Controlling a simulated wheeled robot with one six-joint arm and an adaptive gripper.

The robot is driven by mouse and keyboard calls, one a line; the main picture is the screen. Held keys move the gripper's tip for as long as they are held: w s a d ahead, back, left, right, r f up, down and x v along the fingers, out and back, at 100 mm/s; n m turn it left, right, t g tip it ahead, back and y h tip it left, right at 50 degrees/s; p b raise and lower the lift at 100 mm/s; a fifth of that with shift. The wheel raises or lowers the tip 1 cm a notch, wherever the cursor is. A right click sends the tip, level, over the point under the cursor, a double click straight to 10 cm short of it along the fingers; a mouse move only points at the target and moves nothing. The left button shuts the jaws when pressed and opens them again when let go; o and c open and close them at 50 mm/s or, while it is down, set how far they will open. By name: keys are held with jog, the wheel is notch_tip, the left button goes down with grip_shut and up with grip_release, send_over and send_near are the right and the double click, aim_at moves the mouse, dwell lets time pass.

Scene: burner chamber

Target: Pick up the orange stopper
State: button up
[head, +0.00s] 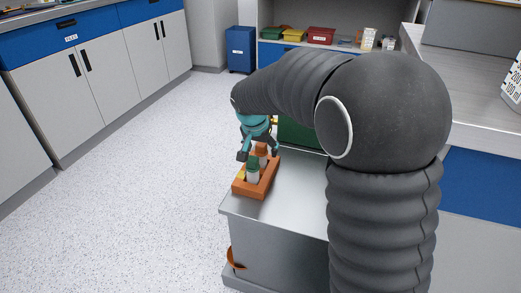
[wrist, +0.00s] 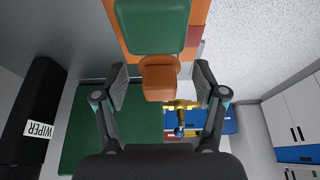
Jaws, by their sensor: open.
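The orange stopper (head: 261,148) stands at the far end of an orange rack (head: 264,185) on the metal-topped cabinet. In the wrist view the orange stopper (wrist: 160,84) shows between the two fingers, with a gap on each side. My gripper (head: 259,154) is open around it, with teal parts above in the head view. It also shows in the wrist view (wrist: 160,75), its pads apart. A green-topped piece (head: 252,163) stands in the rack nearer the head camera; its green top (wrist: 152,25) is large in the wrist view. The orange stopper's lower part is hidden.
A green box (head: 302,134) stands behind the rack, partly hidden by my arm. A yellow piece (head: 241,175) sits at the rack's left side. A black box marked WIPER (wrist: 30,115) is at left in the wrist view. The cabinet top (head: 290,205) is bare in front.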

jog(key=shift+c, duration=0.3)
jog(key=c, duration=0.9)
jog(key=shift+r, duration=0.1)
